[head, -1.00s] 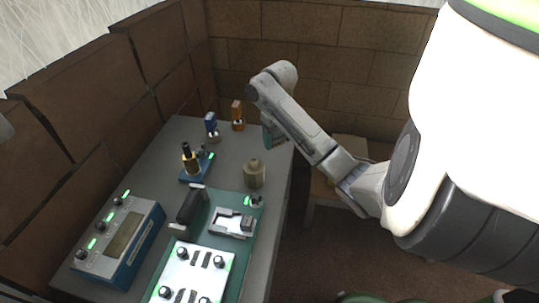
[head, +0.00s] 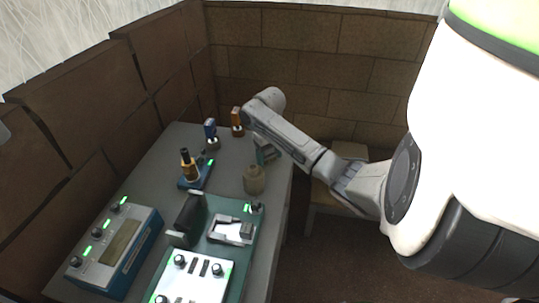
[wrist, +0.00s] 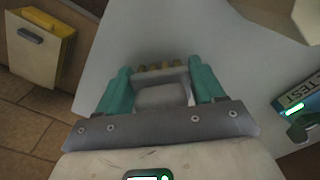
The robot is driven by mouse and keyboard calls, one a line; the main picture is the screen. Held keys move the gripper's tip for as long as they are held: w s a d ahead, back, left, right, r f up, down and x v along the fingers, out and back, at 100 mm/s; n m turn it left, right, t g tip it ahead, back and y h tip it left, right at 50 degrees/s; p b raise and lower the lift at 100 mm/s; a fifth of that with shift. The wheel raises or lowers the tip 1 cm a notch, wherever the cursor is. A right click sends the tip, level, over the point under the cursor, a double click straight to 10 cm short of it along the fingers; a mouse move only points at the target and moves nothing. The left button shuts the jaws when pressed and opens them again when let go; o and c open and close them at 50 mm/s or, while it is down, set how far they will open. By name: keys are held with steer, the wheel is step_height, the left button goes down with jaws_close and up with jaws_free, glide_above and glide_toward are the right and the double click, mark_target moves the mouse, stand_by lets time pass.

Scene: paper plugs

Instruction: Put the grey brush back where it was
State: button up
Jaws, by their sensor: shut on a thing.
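My gripper (head: 265,152) is over the back right part of the grey table (head: 226,160), behind the beige pot (head: 254,180). In the wrist view its teal fingers (wrist: 162,88) are closed around a pale grey block with tan bristle-like tufts at its far end, which looks like the grey brush (wrist: 161,97). The brush is hidden in the head view. I cannot tell whether it touches the table.
A gold-and-black tool on a blue base (head: 190,172), a dark upright holder (head: 188,218), a green board (head: 250,225) and a blue meter box (head: 115,248) fill the near table. A yellow-topped box (wrist: 42,45) stands off the table. Brick walls close the back and left.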

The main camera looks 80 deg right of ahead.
steer(key=shift+f, duration=0.1)
steer(key=o, duration=0.9)
steer(key=shift+o, duration=0.2)
step_height(320, 180, up, 12)
steer(key=shift+r+p, duration=0.15)
steer(key=shift+p, duration=0.9)
